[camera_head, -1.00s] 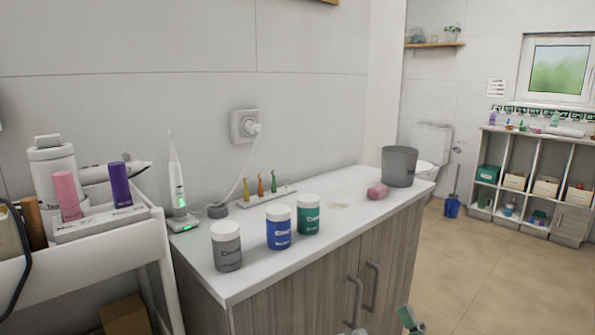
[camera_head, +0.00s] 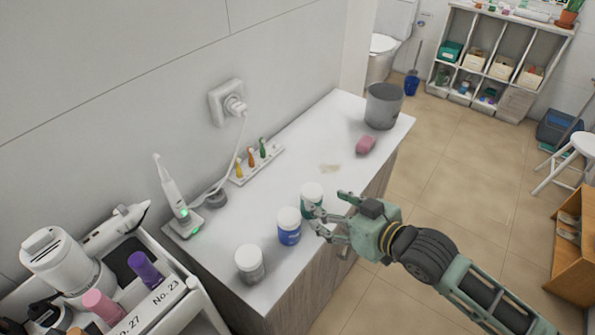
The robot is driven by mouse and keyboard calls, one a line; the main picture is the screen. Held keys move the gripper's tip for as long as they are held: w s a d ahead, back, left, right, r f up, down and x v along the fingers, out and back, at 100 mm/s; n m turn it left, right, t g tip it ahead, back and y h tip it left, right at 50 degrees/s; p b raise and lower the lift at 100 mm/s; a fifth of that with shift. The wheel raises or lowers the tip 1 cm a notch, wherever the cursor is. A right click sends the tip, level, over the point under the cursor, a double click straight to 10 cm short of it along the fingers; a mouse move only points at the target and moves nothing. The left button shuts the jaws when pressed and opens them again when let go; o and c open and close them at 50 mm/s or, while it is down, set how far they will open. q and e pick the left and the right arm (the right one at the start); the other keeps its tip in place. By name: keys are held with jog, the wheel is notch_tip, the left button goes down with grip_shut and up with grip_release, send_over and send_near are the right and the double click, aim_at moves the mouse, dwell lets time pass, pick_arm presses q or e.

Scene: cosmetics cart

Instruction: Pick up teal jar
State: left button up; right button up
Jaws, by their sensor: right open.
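My left gripper is not in view.
A blue jar (camera_head: 289,227) stands close to the teal jar, and a grey jar (camera_head: 249,263) is further left. A grey cup (camera_head: 383,106) and pink soap (camera_head: 366,145) stand at the counter's far end. A cart (camera_head: 172,298) is at lower left.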

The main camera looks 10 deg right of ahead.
aim_at(312, 190)
jog(key=shift+w, duration=0.25)
jog(key=shift+w+a+f, duration=0.2)
jog(key=shift+w, duration=0.1)
jog(key=p+x, duration=0.2)
jog(key=x, duration=0.3)
jog(key=shift+f, duration=0.15)
jog(key=shift+w+a+f, duration=0.25)
jog(key=shift+w+f, duration=0.05)
jog(key=shift+w, duration=0.1)
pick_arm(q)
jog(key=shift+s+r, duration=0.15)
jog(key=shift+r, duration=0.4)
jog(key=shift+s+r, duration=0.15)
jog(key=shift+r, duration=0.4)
pick_arm(e)
jog(key=c, duration=1.3)
jog(key=shift+r, duration=0.15)
jog(key=shift+c, duration=0.2)
